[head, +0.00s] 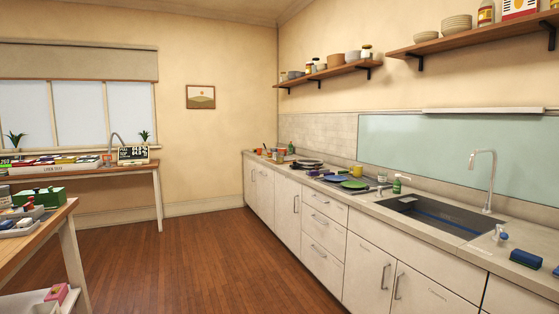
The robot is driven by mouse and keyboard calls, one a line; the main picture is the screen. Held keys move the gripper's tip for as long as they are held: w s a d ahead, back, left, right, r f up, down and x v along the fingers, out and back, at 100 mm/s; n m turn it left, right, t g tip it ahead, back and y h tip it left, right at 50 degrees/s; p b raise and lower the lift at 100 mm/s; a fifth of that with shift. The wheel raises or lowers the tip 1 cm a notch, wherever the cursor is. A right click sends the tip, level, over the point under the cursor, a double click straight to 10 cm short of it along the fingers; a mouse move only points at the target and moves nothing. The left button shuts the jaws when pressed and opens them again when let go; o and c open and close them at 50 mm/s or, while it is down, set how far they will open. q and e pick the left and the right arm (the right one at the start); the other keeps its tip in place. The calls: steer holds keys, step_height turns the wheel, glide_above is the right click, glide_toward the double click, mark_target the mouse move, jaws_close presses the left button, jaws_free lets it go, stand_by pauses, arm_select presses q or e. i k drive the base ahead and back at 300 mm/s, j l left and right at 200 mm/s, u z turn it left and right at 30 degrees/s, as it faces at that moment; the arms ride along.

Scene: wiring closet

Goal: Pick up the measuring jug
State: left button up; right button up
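I cannot make out a measuring jug in the head view. Small items stand at the far end of the counter (375,206), among them an orange cup (259,151), but they are too small to tell apart. Jars and pots (335,61) stand on the left wall shelf (325,75), and none is clearly a jug. Neither of my grippers is in view.
A wooden table (40,235) stands at the left with a green box (38,197). The wooden floor (200,265) between is clear.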

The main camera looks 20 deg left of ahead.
mark_target(280, 155)
steer(key=i+j+u, duration=0.4)
steer(key=i, duration=0.7)
steer(key=i+j+u, duration=0.15)
steer(key=i+u, duration=0.3)
steer(key=i, duration=2.95)
steer(key=i+z, duration=0.2)
steer(key=i, duration=0.5)
steer(key=i+j+z, duration=0.2)
steer(key=i, duration=0.45)
